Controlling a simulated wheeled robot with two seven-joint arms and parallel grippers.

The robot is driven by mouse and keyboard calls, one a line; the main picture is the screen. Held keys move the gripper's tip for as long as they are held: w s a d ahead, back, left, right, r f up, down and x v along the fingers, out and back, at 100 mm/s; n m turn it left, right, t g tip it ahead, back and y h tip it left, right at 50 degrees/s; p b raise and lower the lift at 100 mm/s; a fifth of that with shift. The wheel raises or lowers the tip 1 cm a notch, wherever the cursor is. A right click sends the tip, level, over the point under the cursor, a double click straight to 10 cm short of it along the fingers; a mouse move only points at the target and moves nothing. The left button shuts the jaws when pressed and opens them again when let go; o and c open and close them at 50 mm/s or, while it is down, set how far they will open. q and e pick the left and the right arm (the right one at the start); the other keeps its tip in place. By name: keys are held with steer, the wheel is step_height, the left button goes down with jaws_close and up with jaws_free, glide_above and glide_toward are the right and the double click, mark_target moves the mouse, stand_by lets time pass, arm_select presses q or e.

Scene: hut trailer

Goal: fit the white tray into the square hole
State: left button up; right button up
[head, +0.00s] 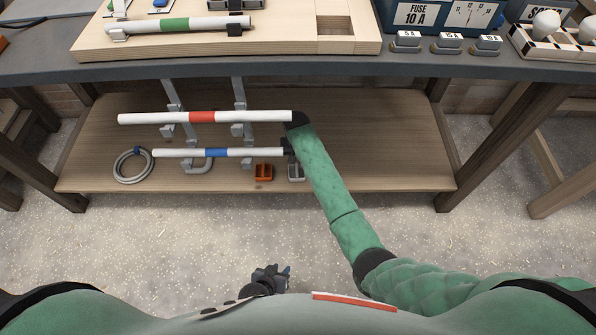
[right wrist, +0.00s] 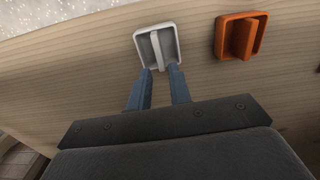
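The white tray (head: 297,172) lies on the low wooden shelf beside an orange tray. In the right wrist view the white tray (right wrist: 158,45) has a raised rim and an upright rib across its middle. My right gripper (right wrist: 161,71) is open, its blue fingertips apart at the tray's near rim, roughly in line with the rib; whether they touch it I cannot tell. In the head view my forearm hides most of this gripper. A square-looking recess (head: 335,25) sits in the pale wooden board on the bench. My left gripper (head: 272,278) hangs low near my body, too small to read.
The orange tray (right wrist: 241,36) lies just right of the white one in the wrist view. Two white bars, one red-banded (head: 203,117) and one blue-banded (head: 217,153), and a grey ring (head: 133,166) are left on the shelf. The bench edge (head: 300,73) overhangs behind.

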mark_target(297, 169)
steer(key=shift+s+f+b, duration=0.25)
steer(key=shift+f+b, duration=0.05)
steer(key=shift+f, duration=1.6)
steer(key=shift+s+f+b, duration=0.2)
steer(key=shift+f+b, duration=0.05)
steer(key=shift+f, duration=1.6)
jaws_close()
